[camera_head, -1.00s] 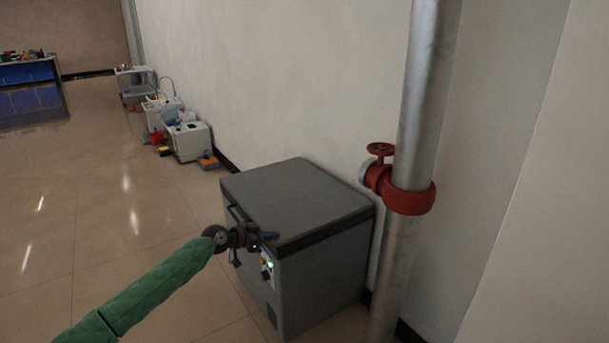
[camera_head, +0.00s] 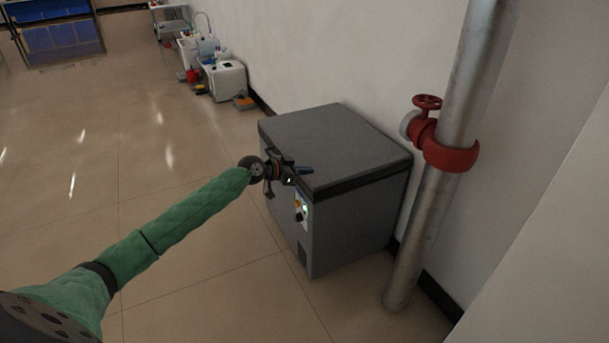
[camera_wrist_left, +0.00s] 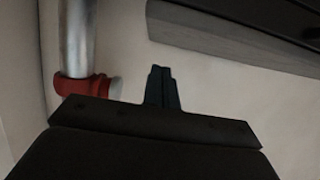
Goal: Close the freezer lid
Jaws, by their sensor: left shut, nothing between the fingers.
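The grey freezer (camera_head: 345,230) stands against the wall right of centre in the head view. Its lid (camera_head: 335,140) lies flat on the body, with a dark band along its right side; I see no clear gap. The gripper and wrist hide part of the front edge. My right gripper is not in view.
A metal pipe (camera_head: 430,220) with a red valve (camera_head: 428,103) stands close to the freezer's right. White equipment (camera_head: 227,80) sits along the wall farther back, and a blue-fronted unit (camera_head: 60,40) stands at far left. The tiled floor at left is clear.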

